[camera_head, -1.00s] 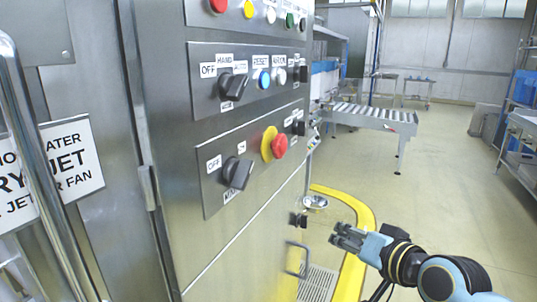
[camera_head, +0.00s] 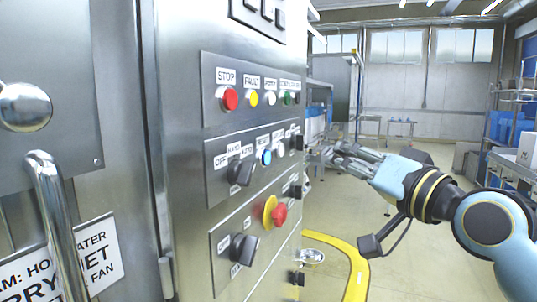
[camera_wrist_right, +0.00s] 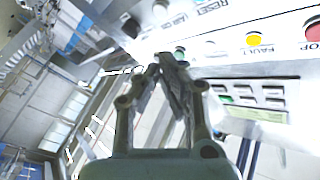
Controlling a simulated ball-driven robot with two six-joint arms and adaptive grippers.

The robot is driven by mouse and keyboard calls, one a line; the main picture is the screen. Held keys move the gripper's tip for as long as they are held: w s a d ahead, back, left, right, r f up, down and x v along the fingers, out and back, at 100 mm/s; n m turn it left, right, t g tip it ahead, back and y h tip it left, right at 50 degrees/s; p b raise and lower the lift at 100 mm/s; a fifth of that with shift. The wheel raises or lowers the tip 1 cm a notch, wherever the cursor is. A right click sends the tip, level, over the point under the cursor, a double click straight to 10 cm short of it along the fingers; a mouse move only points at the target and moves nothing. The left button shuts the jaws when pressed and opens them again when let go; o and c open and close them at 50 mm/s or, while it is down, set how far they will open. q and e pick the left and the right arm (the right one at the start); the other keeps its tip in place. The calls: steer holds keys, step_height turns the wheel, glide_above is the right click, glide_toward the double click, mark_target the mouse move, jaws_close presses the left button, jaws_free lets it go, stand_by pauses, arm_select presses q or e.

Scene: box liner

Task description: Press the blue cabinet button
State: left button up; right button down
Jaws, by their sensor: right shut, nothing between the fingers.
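The blue button (camera_head: 266,157) sits on the middle panel (camera_head: 222,183) of the steel cabinet, under the RESET label, between a black selector knob (camera_head: 241,172) and a white button (camera_head: 279,149). My right gripper (camera_head: 332,156) is shut and empty, in the air to the right of the panel and at about the blue button's height in the head view. It does not touch the button. In the right wrist view its fingers (camera_wrist_right: 165,65) are together, with the RESET label (camera_wrist_right: 212,6) near the top edge. My left gripper is not in view.
Above are the red STOP button (camera_head: 230,99) and the yellow FAULT button (camera_head: 253,98). Below is a red emergency button (camera_head: 280,214) on a yellow base. A door handle (camera_head: 60,225) stands out at the left. The floor to the right is open.

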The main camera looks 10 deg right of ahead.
mark_target(265, 158)
steer(key=shift+a, duration=0.15)
steer(key=w+a+b, duration=0.2)
steer(key=w+a, duration=0.3)
steer(key=a, duration=0.2)
stand_by(0.3)
steer(key=shift+a, duration=0.15)
stand_by(1.3)
steer(key=shift+w+a, duration=0.2)
steer(key=shift+a, duration=0.1)
